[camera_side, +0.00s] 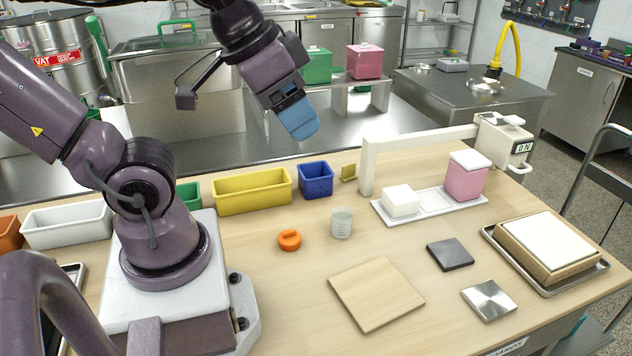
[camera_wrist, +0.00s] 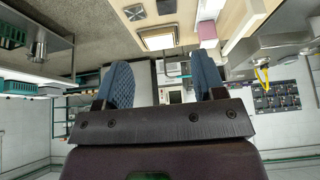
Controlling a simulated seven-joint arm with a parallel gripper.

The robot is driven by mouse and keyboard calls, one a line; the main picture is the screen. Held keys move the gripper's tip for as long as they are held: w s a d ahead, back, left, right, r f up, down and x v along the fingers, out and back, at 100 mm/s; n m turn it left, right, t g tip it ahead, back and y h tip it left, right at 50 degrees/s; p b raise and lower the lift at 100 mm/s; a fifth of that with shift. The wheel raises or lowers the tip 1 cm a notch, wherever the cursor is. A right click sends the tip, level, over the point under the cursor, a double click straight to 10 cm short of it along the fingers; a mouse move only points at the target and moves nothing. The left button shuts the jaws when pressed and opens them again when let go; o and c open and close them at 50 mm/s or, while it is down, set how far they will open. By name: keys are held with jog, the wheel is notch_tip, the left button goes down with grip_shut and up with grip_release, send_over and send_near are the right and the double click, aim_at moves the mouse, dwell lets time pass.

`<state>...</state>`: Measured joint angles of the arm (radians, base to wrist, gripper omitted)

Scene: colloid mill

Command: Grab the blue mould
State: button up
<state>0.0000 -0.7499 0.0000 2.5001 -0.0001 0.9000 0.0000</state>
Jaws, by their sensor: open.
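The blue mould (camera_side: 316,180) is a small open square box on the far side of the wooden table, in the side view. It stands upright between a long yellow mould and a small yellow piece. My gripper (camera_side: 301,127) is raised in the air above and behind it, with blue fingers, well apart from the mould. In the wrist view my gripper (camera_wrist: 163,84) shows two blue fingers spread apart with nothing between them. The blue mould cannot be made out in the wrist view.
A yellow mould (camera_side: 252,191) and a green mould (camera_side: 188,195) stand left of the blue one. A white arch-like frame (camera_side: 367,168) rises to its right. An orange knob (camera_side: 289,240) and a clear beaker (camera_side: 341,223) stand in front. A wooden board (camera_side: 376,293) lies nearer.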

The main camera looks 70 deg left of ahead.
jog(key=o, duration=0.6)
jog(key=m+g+y, duration=0.6)
jog(key=m+y, duration=0.8)
jog(key=m, duration=0.4)
send_near(311, 169)
jog(key=shift+h, duration=0.3)
jog(key=x, duration=0.6)
jog(key=shift+a+r, duration=0.15)
jog(key=shift+a, duration=0.2)
